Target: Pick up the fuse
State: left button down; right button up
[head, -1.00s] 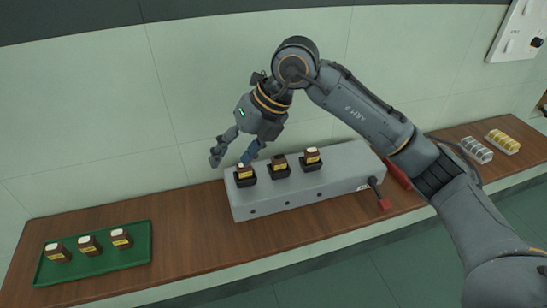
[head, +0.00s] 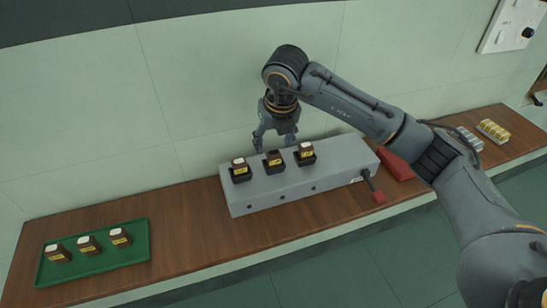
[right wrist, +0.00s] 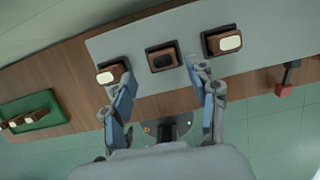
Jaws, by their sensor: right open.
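Three brown fuses with yellow labels stand in black sockets on a grey box (head: 325,186): a left one (head: 240,168), a middle one (head: 274,160) and a right one (head: 306,151). In the right wrist view the middle fuse (right wrist: 162,58) has a dark top; the outer two have pale tops. My right gripper (head: 277,141) hangs fingers down just behind the middle fuse. It is open and empty; in the right wrist view its fingers (right wrist: 158,82) are spread, with the middle fuse beyond and between their tips. My left gripper is not seen.
A green tray (head: 95,277) with three similar brown fuses with white tops lies at the left. A red-handled lever (head: 374,190) sticks out at the box's front right. A red object (head: 396,166) and small white and yellow rows (head: 494,130) lie further right.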

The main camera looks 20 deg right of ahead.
aim_at(274, 153)
jog(key=p+x, duration=0.1)
jog(key=x, duration=0.2)
jog(key=shift+d+f+p, duration=0.25)
jog(key=shift+f+p, duration=0.1)
jog(key=shift+w+f, duration=0.1)
jog(key=shift+f, duration=0.3)
grip_shut()
jog(key=shift+r, duration=0.1)
